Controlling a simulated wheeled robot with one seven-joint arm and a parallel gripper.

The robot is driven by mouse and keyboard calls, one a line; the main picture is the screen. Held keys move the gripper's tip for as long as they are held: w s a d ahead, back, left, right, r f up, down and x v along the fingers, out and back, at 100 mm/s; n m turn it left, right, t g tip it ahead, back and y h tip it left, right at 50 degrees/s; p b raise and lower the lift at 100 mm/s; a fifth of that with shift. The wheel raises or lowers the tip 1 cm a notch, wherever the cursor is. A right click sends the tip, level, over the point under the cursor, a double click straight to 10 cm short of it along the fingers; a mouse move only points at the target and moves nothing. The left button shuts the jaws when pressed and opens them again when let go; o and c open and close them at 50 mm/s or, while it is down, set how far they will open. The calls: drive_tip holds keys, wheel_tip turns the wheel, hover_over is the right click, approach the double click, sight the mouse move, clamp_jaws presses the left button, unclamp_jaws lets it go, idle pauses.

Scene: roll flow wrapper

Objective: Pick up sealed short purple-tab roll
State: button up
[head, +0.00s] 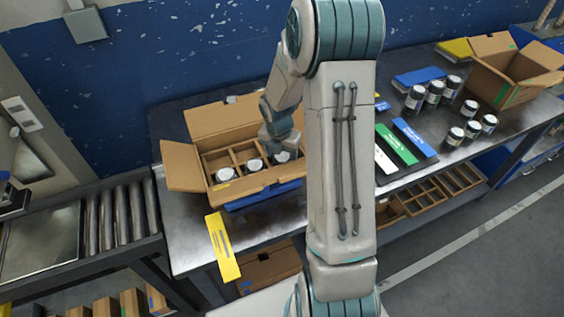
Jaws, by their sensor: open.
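No purple tab can be made out on any roll at this size. Rolls with white tops sit in the front compartments of the open cardboard box (176,165): a left one (224,174), a middle one (254,165) and a right one (282,157). My gripper (281,148) points down over the right part of this box, just above or at the right roll. Its jaws are open, but the fingertips are small and partly hidden, so contact cannot be told. Several dark, white-topped rolls (434,92) stand on the table at the right, apart from my gripper.
The box has raised flaps and dividers, on a metal table (190,238). A yellow sign (222,247) is at the front edge. Green (397,144) and blue (415,138) cards lie right of my arm. Another open carton (515,75) stands far right. A roller conveyor (121,215) is at left.

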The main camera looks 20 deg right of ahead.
drive_tip(key=shift+f, duration=0.45)
drive_tip(key=c, duration=0.8)
drive_tip(key=shift+r, duration=0.1)
